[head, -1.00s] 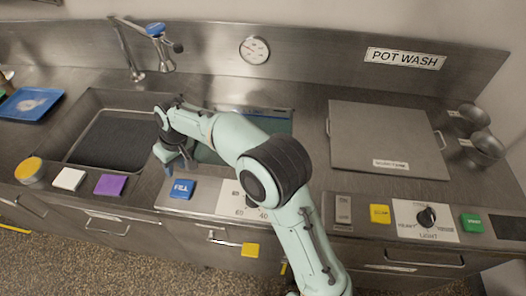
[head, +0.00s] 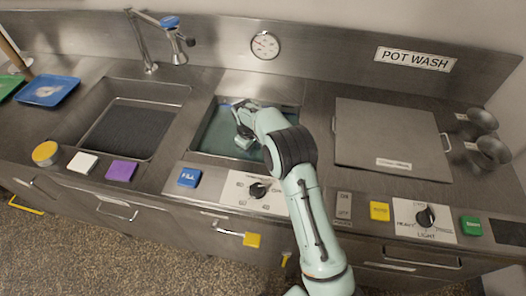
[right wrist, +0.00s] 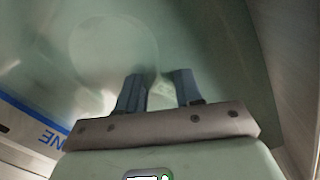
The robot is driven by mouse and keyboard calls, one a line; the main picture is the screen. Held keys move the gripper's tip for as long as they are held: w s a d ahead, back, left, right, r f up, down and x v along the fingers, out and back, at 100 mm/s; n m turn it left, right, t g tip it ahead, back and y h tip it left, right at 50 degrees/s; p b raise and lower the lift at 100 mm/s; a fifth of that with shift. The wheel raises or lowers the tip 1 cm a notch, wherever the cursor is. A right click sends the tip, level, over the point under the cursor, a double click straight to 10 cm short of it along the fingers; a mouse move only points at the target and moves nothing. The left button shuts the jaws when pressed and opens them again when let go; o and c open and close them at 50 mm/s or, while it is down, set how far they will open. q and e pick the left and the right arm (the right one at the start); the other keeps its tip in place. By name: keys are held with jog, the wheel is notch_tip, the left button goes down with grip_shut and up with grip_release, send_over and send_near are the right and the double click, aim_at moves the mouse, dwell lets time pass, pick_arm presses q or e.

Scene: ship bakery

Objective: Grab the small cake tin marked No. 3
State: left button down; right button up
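My right gripper (head: 243,142) is down in the middle basin (head: 300,118), which holds greenish water. In the right wrist view its two dark fingers (right wrist: 159,84) stand apart with a gap between them. A faint, pale round shape (right wrist: 112,45) shows under the water just beyond the fingers. It may be a tin, but no marking can be read on it. A small pale patch shows between the fingers; I cannot tell what it is. No tin marked No. 3 can be made out in the head view. My left gripper is out of view.
An empty-looking sink (head: 127,130) lies left of the basin. A square metal lid (head: 390,125) covers the right side, with two metal pans (head: 490,148) beyond. A blue tray (head: 48,91) lies far left. Buttons and a knob (head: 258,190) line the front edge.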

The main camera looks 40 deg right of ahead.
jog(key=f, duration=0.2)
jog(key=d+f, duration=0.1)
jog(key=f, duration=0.2)
jog(key=shift+w+d+f, duration=0.1)
jog(key=shift+d, duration=0.05)
grip_shut()
